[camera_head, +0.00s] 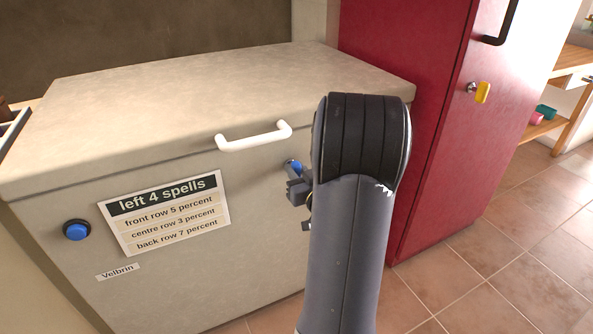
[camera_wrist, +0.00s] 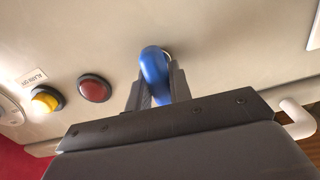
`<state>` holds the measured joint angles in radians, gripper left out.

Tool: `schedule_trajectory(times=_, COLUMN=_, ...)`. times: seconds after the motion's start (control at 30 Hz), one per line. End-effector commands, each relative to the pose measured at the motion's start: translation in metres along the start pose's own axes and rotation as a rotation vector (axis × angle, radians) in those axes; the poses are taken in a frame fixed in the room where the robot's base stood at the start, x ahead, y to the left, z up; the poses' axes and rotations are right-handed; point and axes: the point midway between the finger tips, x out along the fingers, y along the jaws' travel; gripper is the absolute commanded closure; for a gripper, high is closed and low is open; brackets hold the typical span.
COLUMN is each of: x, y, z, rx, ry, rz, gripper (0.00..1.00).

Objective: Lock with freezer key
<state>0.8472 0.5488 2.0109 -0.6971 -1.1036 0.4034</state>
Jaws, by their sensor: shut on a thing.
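The freezer is a beige chest (camera_head: 270,195) with a closed lid (camera_head: 200,100) and a white handle (camera_head: 254,137). A blue key (camera_head: 293,167) sits at the freezer's front face, right of and below the handle. My gripper (camera_head: 298,188) is at the front face, partly hidden behind my own arm. In the wrist view my gripper (camera_wrist: 156,98) is shut on the blue key (camera_wrist: 154,68), with one finger on each side of its head. The key's far end meets the front panel; the keyhole itself is hidden behind the key head.
A red button (camera_wrist: 94,88) and a yellow button (camera_wrist: 46,100) are on the panel beside the key. A blue knob (camera_head: 76,230) and a label (camera_head: 166,212) are on the front's left. A red cabinet (camera_head: 430,120) with a yellow-tagged key (camera_head: 482,92) stands right. Tiled floor (camera_head: 500,250) is clear.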

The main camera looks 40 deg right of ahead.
Motion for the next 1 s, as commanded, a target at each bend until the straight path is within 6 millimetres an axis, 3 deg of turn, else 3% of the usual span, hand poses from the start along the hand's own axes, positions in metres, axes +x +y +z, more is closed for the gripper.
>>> schedule_trajectory(times=0.27, x=-0.0001, y=0.0012, z=-0.0015, rx=0.175, ry=-0.002, rz=0.0, gripper=1.0)
schedule_trajectory(times=1.0, x=-0.0001, y=0.0051, z=0.0003, rx=0.876, ry=-0.001, rz=0.001, gripper=1.0)
